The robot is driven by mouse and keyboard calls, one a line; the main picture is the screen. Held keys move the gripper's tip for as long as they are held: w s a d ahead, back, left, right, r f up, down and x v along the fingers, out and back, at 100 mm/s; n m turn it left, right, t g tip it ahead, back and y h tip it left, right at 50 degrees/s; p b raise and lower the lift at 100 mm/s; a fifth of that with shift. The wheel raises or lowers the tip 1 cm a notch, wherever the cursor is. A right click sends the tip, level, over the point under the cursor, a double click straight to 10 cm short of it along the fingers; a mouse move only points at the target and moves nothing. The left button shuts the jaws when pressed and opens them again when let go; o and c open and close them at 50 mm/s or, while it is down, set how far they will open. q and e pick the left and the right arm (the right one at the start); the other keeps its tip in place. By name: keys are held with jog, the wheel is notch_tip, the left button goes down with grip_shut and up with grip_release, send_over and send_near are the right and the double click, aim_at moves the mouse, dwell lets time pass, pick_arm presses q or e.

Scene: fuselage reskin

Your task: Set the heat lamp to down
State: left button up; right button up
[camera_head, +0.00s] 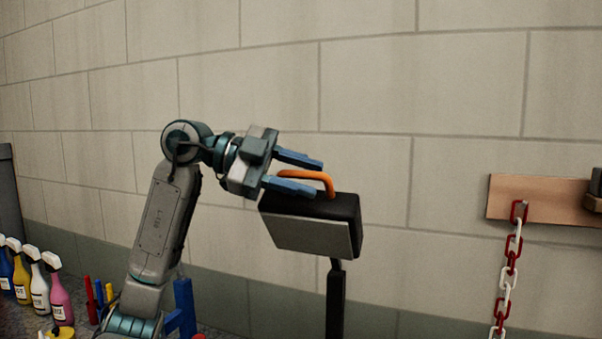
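The heat lamp (312,237) is a black box-shaped head with a pale grey front face, on a black post (336,297). Its head is tilted, with the pale face toward me and somewhat downward. An orange handle (308,176) arches from the top of the head. My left gripper (318,177) is open at the handle, with one blue finger above and behind it and the other in front and below. I cannot tell whether either finger touches the handle. My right gripper is not in view.
Several spray bottles (40,287) stand at the lower left, beside coloured pens or tools (97,296). A red and white chain (508,270) hangs from a wooden board (545,199) on the right. A block wall (370,80) closes the back.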

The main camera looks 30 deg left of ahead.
pick_arm(q)
jog(key=shift+c, duration=0.8)
jog(key=shift+w, duration=0.1)
grip_shut()
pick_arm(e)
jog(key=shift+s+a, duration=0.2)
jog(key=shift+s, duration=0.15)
pick_arm(q)
jog(key=shift+f, duration=0.1)
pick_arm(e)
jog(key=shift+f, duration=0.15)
